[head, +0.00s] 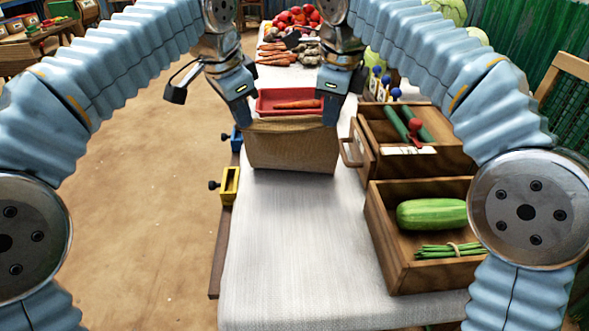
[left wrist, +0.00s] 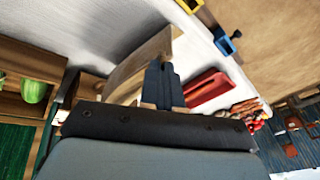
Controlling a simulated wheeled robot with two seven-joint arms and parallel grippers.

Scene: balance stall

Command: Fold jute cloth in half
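The brown jute cloth (head: 290,150) hangs between my two grippers over the white-covered table, its top edge raised and its lower edge at or near the table top. My left gripper (head: 243,117) is shut on the cloth's upper left corner. My right gripper (head: 332,118) is shut on its upper right corner. In the left wrist view the cloth (left wrist: 143,68) shows as a tan sheet running from the fingers (left wrist: 160,88). The cloth's far side is hidden in the head view.
A red tray (head: 270,99) with a carrot stands behind the cloth. Wooden crates with a green squash (head: 432,214) and cucumbers (head: 396,125) stand at the right. Yellow (head: 230,186) and blue (head: 236,139) clamps sit on the left table edge. The white table front (head: 300,260) is clear.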

